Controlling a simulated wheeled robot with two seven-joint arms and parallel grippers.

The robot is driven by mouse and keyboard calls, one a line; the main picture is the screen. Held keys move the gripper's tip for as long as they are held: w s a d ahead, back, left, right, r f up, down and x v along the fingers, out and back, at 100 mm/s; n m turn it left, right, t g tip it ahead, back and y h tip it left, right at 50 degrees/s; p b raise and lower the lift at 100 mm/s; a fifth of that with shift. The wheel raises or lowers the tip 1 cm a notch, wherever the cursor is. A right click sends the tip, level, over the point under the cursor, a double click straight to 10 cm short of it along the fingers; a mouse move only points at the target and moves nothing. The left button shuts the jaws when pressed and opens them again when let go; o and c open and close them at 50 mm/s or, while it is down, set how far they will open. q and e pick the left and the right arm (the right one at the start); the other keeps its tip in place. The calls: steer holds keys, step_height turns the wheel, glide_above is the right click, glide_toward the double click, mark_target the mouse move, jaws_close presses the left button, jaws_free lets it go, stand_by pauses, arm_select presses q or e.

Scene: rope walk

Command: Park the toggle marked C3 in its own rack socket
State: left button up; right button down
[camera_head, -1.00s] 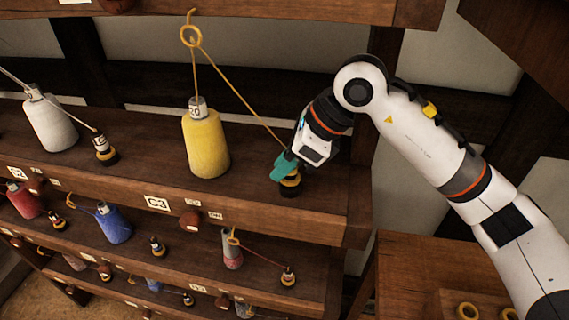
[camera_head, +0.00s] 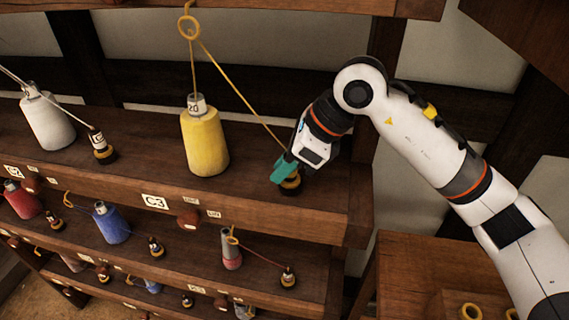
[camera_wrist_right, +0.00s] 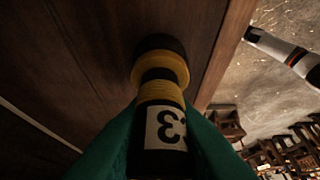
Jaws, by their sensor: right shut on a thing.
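The toggle (camera_wrist_right: 165,112) is a dark cylinder with yellow bands and a white label; in the right wrist view the label shows a "3" and part of another character. My right gripper (camera_head: 285,172) has teal fingers closed on its labelled part. In the right wrist view its fingers (camera_wrist_right: 160,145) lie on both sides. The toggle's lower end is at a dark round socket (camera_wrist_right: 160,45) with a yellow rim; I cannot tell if it is fully seated. A yellow cord runs from the toggle up through a ring (camera_head: 190,34) to the yellow bobbin (camera_head: 204,143).
A plate marked C3 (camera_head: 154,202) is on the shelf front. A white bobbin (camera_head: 47,122) and another toggle (camera_head: 102,148) stand at left. Lower shelves hold red (camera_head: 22,200) and blue (camera_head: 113,224) bobbins. A side table (camera_head: 425,265) with rings is at lower right.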

steer(key=c, duration=1.5)
jaws_free()
steer(key=shift+c, duration=0.2)
steer(key=shift+r, duration=0.1)
